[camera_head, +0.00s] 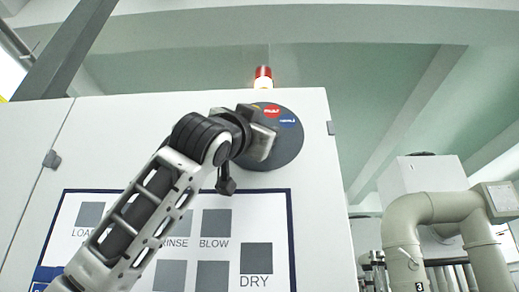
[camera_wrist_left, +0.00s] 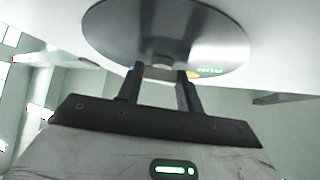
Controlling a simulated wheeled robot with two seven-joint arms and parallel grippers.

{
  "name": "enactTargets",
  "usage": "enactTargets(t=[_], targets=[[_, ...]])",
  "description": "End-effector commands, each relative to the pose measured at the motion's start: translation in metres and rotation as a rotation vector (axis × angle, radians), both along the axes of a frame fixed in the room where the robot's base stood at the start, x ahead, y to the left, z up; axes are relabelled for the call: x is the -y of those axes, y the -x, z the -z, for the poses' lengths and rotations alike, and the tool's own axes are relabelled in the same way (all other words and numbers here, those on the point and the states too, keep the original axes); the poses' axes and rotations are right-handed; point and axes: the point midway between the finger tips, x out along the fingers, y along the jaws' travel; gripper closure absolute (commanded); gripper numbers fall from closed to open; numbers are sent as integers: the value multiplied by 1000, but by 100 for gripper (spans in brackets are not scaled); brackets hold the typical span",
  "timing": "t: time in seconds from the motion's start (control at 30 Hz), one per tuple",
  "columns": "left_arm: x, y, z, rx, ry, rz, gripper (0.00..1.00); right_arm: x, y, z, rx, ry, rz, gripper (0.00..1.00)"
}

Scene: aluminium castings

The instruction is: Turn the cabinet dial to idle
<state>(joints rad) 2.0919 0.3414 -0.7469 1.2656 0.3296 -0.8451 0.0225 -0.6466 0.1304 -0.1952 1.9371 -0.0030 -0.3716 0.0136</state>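The cabinet dial (camera_head: 290,146) is a dark grey round disc on the upper right of the white cabinet front. A red label and a blue label show near its top, with a bit of yellow beside them; their words are too small to read surely. My left gripper (camera_head: 265,142) is in front of the disc and hides its left and middle part. In the left wrist view the disc (camera_wrist_left: 110,30) fills the top, with a small pale knob part (camera_wrist_left: 162,61) at its centre. The two fingers (camera_wrist_left: 160,75) stand apart at it; contact cannot be told. My right gripper is out of view.
The white cabinet (camera_head: 310,200) carries a blue-framed panel with grey squares labelled RINSE, BLOW and DRY (camera_head: 256,258). A lit red beacon (camera_head: 263,77) stands on top. Thick beige pipes (camera_head: 403,240) rise at the right. A dark latch or hinge (camera_head: 51,159) is at the left.

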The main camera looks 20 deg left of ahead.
Motion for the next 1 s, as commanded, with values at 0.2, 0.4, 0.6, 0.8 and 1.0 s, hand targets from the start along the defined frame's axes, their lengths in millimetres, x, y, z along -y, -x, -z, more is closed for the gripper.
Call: enactTargets(t=[0.2,0.4,0.6,0.8,1.0], targets=[[-1,0,0,-5,-16,1,86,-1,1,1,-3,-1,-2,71],[-1,1,-1,-27,-92,2,86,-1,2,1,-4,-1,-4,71],[-2,2,-2,-67,-231,3,86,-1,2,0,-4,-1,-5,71],[-2,2,-3,-112,-385,5,86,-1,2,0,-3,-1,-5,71],[-2,2,-4,-151,-519,6,86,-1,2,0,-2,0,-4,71]])
